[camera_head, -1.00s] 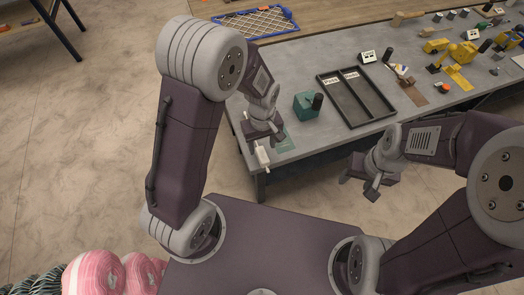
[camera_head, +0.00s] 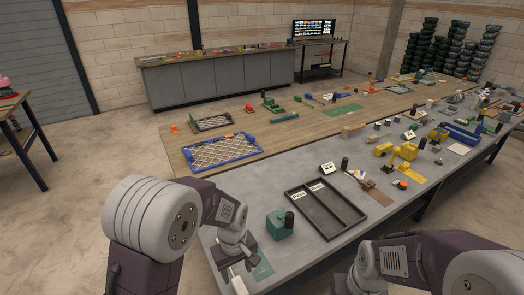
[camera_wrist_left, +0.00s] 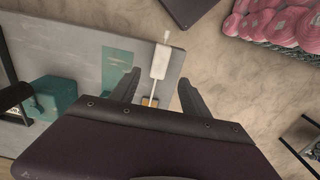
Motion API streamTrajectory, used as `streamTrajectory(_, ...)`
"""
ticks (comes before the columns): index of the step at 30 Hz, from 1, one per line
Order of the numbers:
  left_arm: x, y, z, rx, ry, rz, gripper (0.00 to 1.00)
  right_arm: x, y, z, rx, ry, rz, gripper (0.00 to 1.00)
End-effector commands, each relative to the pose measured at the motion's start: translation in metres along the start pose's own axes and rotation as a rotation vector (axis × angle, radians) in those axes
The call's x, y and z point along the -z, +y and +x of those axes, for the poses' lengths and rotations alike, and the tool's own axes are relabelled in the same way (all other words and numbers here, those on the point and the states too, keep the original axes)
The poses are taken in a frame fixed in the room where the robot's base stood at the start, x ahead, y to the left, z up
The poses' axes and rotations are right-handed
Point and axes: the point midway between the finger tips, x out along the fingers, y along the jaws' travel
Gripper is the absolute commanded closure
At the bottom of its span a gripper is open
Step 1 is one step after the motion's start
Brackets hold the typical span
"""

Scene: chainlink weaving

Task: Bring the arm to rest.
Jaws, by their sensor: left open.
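My left gripper (camera_head: 236,258) is near the left front corner of the grey table. In the left wrist view its two fingers (camera_wrist_left: 159,92) stand wide apart. A white tool (camera_wrist_left: 160,60) with a thin shaft and an orange part shows between and beyond them; the fingers appear clear of it. The tool also shows just below the gripper in the head view (camera_head: 238,284). My right arm (camera_head: 395,262) is at the lower right; its gripper is mostly cut off by the bottom edge, so its fingers cannot be made out.
The grey table (camera_head: 340,254) holds a teal block (camera_head: 279,226), a black two-compartment tray (camera_head: 362,217) and a teal mat (camera_head: 263,268). Behind is a wooden surface (camera_head: 180,178) with a blue-framed mesh (camera_head: 260,152).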

Motion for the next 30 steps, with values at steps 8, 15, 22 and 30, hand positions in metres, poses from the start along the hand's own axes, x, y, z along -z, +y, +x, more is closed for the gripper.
streamTrajectory(8, -0.006, -0.087, -0.041, -0.069, 0.083, 0.085, 0.46, 0.000, 0.000, 0.000, 0.000, 0.000, 0.000, 0.46)
streamTrajectory(15, -0.030, -0.106, -0.027, -0.050, 0.088, 0.532, 0.46, 0.000, 0.000, 0.000, 0.000, 0.000, 0.000, 0.46)
streamTrajectory(22, -0.029, -0.106, -0.028, -0.049, 0.093, 0.579, 0.46, 0.000, 0.000, 0.000, 0.000, 0.000, 0.000, 0.46)
streamTrajectory(30, -0.029, -0.105, -0.028, -0.049, 0.092, 0.578, 0.46, 0.000, 0.000, 0.000, 0.000, 0.000, 0.000, 0.46)
